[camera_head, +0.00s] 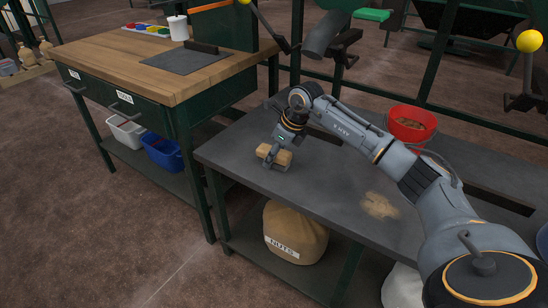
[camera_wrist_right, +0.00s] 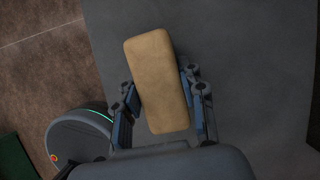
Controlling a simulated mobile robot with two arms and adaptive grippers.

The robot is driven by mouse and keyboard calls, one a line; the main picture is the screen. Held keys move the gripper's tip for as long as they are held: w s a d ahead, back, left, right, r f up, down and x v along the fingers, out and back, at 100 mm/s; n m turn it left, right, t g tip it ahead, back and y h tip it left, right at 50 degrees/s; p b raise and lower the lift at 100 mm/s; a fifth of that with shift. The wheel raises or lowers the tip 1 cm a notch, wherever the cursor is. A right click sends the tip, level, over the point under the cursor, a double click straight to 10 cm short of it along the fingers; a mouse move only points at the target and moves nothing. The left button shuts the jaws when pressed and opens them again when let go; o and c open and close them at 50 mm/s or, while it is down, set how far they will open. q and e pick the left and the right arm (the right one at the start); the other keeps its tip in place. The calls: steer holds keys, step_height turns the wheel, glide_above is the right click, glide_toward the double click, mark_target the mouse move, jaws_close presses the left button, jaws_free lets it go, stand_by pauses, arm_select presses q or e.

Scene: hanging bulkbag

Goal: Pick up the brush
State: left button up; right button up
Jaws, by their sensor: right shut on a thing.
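The brush (camera_head: 277,154) is a tan wooden block near the left end of the dark grey table (camera_head: 240,143). In the right wrist view the brush (camera_wrist_right: 157,75) lies lengthwise between the two fingers, slightly tilted. My right gripper (camera_head: 274,158) points down at it and is shut on it, one finger on each side; the fingers also show in the right wrist view (camera_wrist_right: 163,100). The brush's underside is hidden, so I cannot tell whether it touches the table. My left gripper is not in view.
A pile of tan crumbs (camera_head: 380,206) lies on the table. A red bucket (camera_head: 411,124) stands at the back right. A sack labelled NUTS (camera_head: 293,232) sits on the lower shelf. A wooden workbench (camera_head: 130,60) stands at the left. The table's front is clear.

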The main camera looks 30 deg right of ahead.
step_height(320, 180, up, 4)
steer(key=shift+s+d+f+p, duration=0.1)
steer(key=shift+s+d+p, duration=0.05)
steer(key=shift+p, duration=0.5)
steer(key=s+r, duration=0.1)
steer(key=s+d+r, duration=0.1)
steer(key=r, duration=0.1)
steer(key=s+r+p, duration=0.1)
steer(key=shift+s+d+r, duration=0.15)
steer(key=shift+s+d, duration=0.05)
steer(key=shift+d, duration=0.1)
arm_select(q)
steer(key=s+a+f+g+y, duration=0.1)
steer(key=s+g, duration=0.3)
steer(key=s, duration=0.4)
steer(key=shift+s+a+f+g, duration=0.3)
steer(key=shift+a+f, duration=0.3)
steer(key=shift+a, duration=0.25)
arm_select(e)
steer(key=s+d+r, duration=0.3)
steer(key=s+r, duration=0.1)
steer(key=s, duration=0.5)
steer(key=shift+d+r, duration=0.35)
steer(key=shift+s, duration=0.1)
